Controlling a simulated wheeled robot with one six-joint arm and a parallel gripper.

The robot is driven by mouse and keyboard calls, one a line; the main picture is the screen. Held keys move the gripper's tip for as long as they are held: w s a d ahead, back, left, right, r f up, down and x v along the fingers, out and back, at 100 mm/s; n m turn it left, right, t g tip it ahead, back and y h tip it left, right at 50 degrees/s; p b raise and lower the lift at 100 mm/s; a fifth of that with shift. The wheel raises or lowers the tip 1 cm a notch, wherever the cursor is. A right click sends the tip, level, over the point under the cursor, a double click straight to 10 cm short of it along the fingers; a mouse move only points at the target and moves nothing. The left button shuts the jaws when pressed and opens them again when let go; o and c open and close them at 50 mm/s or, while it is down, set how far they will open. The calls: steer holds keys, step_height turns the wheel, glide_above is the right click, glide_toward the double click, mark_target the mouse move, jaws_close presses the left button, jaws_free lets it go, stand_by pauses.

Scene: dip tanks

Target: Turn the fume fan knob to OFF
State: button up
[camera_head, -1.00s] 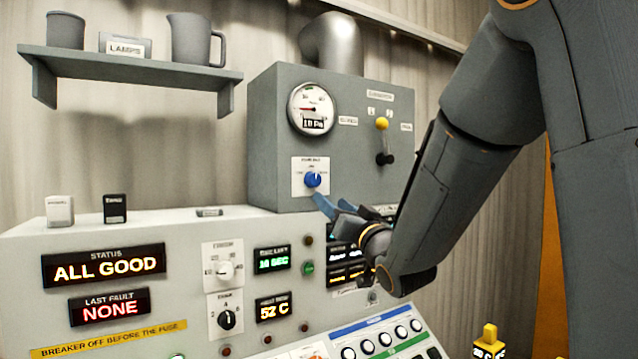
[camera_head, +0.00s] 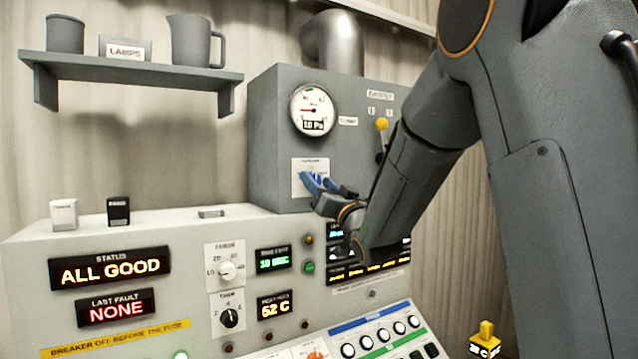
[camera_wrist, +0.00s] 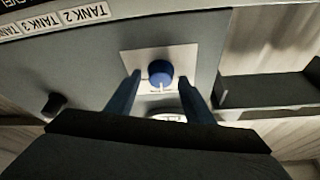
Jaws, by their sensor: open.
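The fume fan knob is blue with a white pointer line and sits on a white plate (camera_head: 299,188) on the grey box's front face. In the head view my gripper (camera_head: 313,182) covers most of the knob. In the wrist view the blue knob (camera_wrist: 160,74) shows clearly between the blue fingertips of my open gripper (camera_wrist: 160,88). There is a gap on each side of the knob there, and I cannot tell whether the fingers touch it. The pointer line points down in the wrist picture. The plate's lettering is too small to read.
A round gauge (camera_head: 314,110) sits above the knob on the grey box (camera_head: 270,130). A lever with a yellow ball (camera_head: 381,124) is to its right, partly behind my arm. The sloped console (camera_head: 60,240) lies below, and a shelf (camera_head: 130,70) hangs at upper left.

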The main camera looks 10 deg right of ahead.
steer(key=shift+c, duration=0.5)
steer(key=c, duration=0.9)
steer(key=shift+c, duration=0.2)
steer(key=shift+f+n+b, duration=0.1)
steer(key=shift+n+b, duration=0.3)
steer(key=shift+b, duration=0.15)
steer(key=n+y+b, duration=0.1)
steer(key=n+b, duration=0.1)
steer(key=shift+w+d+n+g+y, duration=0.1)
steer(key=shift+d+n+g+y, duration=0.05)
steer(key=shift+n+g+y, duration=0.2)
steer(key=n+g+y+b, duration=0.1)
steer(key=n+y+b, duration=0.1)
steer(key=n+b, duration=0.1)
steer(key=shift+n, duration=0.55)
steer(key=n+y+b, duration=0.1)
steer(key=n, duration=0.1)
steer(key=n+g+b, duration=0.1)
steer(key=n, duration=0.2)
steer(key=shift+d+y+b, duration=0.1)
steer(key=shift+y+b, duration=0.25)
steer(key=shift+n+g+y+b, duration=0.6)
steer(key=shift+n+g, duration=0.45)
steer(key=shift+n, duration=0.95)
steer(key=shift+r, duration=0.2)
